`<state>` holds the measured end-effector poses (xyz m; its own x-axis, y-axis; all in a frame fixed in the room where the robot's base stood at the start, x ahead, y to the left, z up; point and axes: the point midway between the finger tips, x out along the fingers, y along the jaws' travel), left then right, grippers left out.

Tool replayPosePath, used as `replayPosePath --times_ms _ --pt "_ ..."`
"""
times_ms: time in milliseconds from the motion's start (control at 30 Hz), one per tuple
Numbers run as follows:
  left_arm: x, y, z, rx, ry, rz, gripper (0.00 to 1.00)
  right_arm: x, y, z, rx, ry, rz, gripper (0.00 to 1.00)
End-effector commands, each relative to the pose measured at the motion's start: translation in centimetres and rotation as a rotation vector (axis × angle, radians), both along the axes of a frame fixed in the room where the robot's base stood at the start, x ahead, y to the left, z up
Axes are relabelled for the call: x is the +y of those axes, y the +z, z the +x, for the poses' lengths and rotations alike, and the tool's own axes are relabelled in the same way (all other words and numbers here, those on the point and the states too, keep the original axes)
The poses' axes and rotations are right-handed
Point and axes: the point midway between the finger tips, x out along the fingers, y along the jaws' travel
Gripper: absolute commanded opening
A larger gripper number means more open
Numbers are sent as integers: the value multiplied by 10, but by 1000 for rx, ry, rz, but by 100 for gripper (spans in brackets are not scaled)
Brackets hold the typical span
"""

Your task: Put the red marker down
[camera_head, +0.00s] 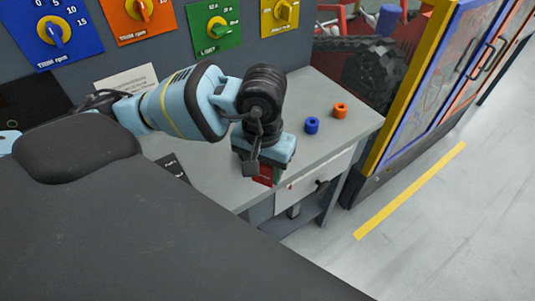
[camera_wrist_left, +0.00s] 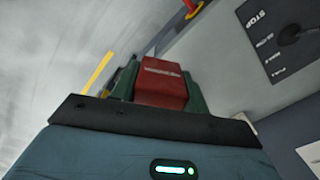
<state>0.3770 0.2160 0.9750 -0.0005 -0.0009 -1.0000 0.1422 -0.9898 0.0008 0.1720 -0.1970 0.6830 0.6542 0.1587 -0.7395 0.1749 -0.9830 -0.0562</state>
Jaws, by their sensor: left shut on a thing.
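The red marker (camera_wrist_left: 162,82) is a red block with a small pale label, held between the green fingers of my left gripper (camera_wrist_left: 160,90) in the left wrist view. In the head view my left gripper (camera_head: 266,174) points down near the front edge of the grey bench (camera_head: 222,184). Only a small red part of the marker (camera_head: 262,176) shows below the wrist there. I cannot tell whether the marker touches the bench top. My right gripper is not in view.
A black label plate (camera_head: 172,166) lies at left. Dial panels, including a green one (camera_head: 214,26), line the back wall. A white front panel (camera_head: 315,182) is below the bench edge.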

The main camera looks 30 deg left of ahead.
Motion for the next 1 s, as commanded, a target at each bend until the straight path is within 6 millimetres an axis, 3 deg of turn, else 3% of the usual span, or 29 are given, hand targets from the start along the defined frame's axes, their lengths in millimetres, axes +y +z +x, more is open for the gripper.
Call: replayPosePath --times_ms 600,800,1000 --pt "15 -21 -30 4 1126 2 22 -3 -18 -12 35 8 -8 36" --pt "18 -24 -36 1 1356 3 22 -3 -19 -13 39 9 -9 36" --pt "18 -24 -37 -1 1430 1 22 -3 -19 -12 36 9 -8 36"
